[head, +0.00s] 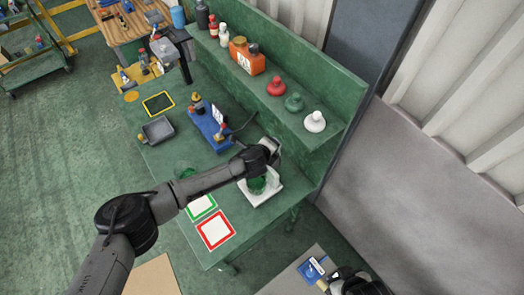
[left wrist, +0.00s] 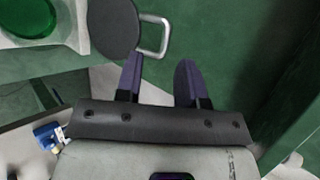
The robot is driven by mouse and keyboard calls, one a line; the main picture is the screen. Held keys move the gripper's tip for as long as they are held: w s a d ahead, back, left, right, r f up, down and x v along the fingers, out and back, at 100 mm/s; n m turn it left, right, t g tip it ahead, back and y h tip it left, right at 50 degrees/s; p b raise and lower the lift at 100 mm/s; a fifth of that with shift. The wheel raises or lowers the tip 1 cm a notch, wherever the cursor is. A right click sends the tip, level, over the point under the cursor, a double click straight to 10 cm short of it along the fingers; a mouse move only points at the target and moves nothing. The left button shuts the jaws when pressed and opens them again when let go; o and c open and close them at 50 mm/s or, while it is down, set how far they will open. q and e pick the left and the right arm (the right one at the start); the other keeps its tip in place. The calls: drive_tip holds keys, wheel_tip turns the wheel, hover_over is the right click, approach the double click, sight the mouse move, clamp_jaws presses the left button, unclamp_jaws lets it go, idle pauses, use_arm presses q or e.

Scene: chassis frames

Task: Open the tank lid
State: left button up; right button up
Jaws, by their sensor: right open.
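The tank is a white block (head: 263,193) with a round green opening on the green bench; in the left wrist view its white rim (left wrist: 82,25) and green inside (left wrist: 28,15) show at the top left. The lid (left wrist: 113,25) is a dark grey disc with a metal loop handle (left wrist: 164,38), seen beside the opening, not over it. My left gripper (left wrist: 158,65) is open, with the handle just beyond its left fingertip, not clearly between the fingers. In the head view my left arm partly hides the tank. My right gripper (head: 345,284) is open at the bottom right, away from the tank.
Red- and green-framed squares (head: 216,229) lie on the bench in front of the tank. A shelf (head: 290,112) with bottles and flasks lines the right side. A blue item (head: 312,270) lies near my right gripper.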

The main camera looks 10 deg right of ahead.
use_arm(q)
drive_tip(key=v, duration=0.7)
drive_tip(key=shift+b, duration=0.4)
drive_tip(key=shift+a, duration=0.1)
